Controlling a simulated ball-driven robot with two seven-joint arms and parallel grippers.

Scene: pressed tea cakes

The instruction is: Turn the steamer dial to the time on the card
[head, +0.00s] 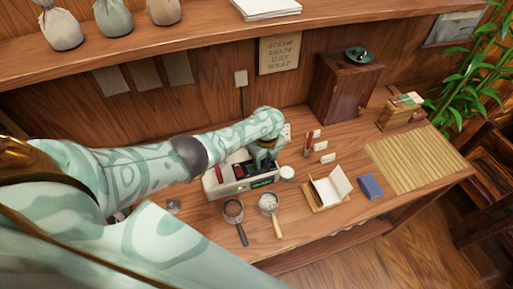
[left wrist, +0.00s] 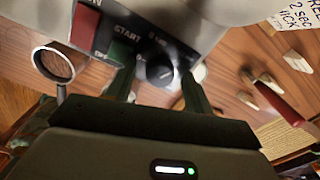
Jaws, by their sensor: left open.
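The steamer (head: 226,187) is a pale box on the bench. My left gripper (left wrist: 158,88) is open, with one finger on each side of the dial. Whether the fingers touch it I cannot tell. In the head view my left gripper (head: 264,158) is over the steamer and hides the dial. A white card (left wrist: 296,22) reads partly "2 SEC THICK"; the rest is cut off. My right gripper is not in view.
A dark-filled pan (head: 233,209) and a pale-filled strainer (head: 268,203) stand in front of the steamer. A small white pot (head: 287,173) is right of it.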

